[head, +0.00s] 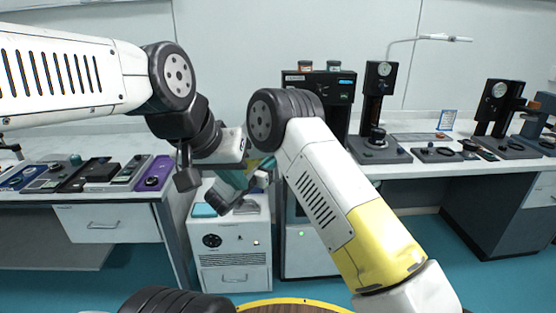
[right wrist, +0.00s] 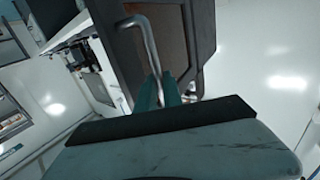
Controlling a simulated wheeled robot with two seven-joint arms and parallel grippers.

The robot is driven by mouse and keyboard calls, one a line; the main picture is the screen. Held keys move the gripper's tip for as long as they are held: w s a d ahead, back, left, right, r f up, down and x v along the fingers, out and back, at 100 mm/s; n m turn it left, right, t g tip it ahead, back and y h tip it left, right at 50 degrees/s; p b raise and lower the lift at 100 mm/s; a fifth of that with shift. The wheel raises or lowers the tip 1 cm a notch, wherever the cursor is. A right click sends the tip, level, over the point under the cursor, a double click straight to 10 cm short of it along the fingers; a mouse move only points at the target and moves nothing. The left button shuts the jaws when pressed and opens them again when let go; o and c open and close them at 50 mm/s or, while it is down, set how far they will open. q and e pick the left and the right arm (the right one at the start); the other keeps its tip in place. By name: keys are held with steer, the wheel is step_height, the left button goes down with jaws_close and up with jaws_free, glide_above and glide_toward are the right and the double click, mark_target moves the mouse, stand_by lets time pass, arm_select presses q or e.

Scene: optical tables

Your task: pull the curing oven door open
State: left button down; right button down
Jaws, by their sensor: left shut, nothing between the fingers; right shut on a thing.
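The curing oven (head: 320,88) is the tall black unit at the back middle in the head view; my right arm hides most of its front. In the right wrist view a dark oven door (right wrist: 172,30) with a brownish window fills the upper middle. A bent metal handle bar (right wrist: 146,38) runs down from it. My right gripper (right wrist: 163,90) is shut on this handle. I cannot tell how far the door stands open.
A white floor unit (head: 232,250) with a gauge stands left of the oven. Tables flank both: the left one holds flat devices and a purple case (head: 154,174), the right one holds a dark stand (head: 378,145) and other instruments.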

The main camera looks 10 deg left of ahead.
steer(key=shift+w, duration=0.1)
steer(key=shift+r, duration=0.1)
steer(key=c, duration=1.5)
jaws_free()
